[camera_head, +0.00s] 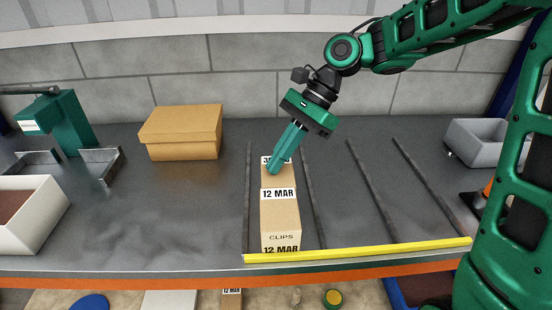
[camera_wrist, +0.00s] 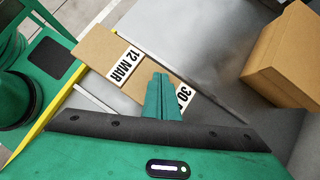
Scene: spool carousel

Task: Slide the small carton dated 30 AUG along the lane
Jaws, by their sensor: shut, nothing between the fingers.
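The small carton dated 30 AUG (camera_head: 288,178) stands at the back of the leftmost lane. Its label is partly covered by my fingers, with only "3" readable; in the wrist view "30" of the label (camera_wrist: 184,95) shows beside them. A carton marked 12 MAR and CLIPS (camera_head: 280,218) stands in front of it in the same lane, and also shows in the wrist view (camera_wrist: 108,54). My gripper (camera_head: 273,170) is shut and empty, its fingertips at the top of the 30 AUG carton. I cannot tell whether they touch it.
Dark rails (camera_head: 315,205) divide the lanes; those to the right are empty. A yellow strip (camera_head: 360,250) runs along the front edge. A cardboard box (camera_head: 182,135) stands at the back left, a white-walled box (camera_head: 40,220) at far left, a grey bin (camera_head: 480,145) at right.

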